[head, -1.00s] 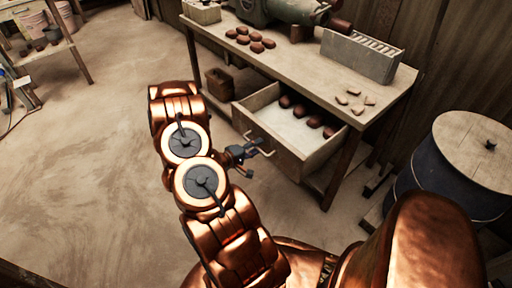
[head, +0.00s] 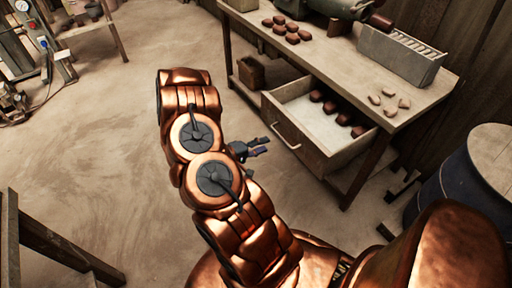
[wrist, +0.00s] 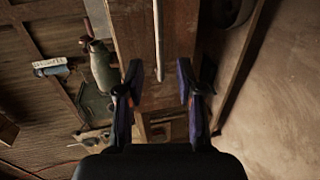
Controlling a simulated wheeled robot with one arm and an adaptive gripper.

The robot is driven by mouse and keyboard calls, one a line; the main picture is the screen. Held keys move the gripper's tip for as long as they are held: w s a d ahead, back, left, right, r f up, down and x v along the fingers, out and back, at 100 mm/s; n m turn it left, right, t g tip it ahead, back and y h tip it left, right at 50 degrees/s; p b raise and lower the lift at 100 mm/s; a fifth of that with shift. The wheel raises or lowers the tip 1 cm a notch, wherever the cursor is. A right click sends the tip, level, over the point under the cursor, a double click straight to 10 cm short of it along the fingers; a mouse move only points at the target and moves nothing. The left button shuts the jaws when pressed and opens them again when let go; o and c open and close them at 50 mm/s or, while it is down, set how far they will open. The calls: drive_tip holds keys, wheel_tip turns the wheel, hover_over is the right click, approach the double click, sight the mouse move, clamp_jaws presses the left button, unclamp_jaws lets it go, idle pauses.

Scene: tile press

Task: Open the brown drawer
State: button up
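The brown drawer (head: 287,134) under the workbench stands pulled out, with several dark reddish pieces (head: 330,107) lying inside along its far side. Its pale bar handle (head: 300,140) runs across the front panel. My gripper (head: 266,146) is just left of the handle in the head view, apart from it, with its fingers spread and empty. In the wrist view, the handle (wrist: 158,40) shows ahead of my open gripper (wrist: 159,84), in line with the gap between the fingers, against the brown drawer front (wrist: 133,40).
The workbench (head: 345,70) bears reddish pieces, pale chips, a grey slotted block (head: 400,55) and a green machine. A blue drum (head: 465,185) with a wooden lid stands at right. A wooden frame (head: 60,250) is at lower left. The floor left of my arm is clear.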

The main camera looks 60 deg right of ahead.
drive_tip(key=shift+v, duration=1.2)
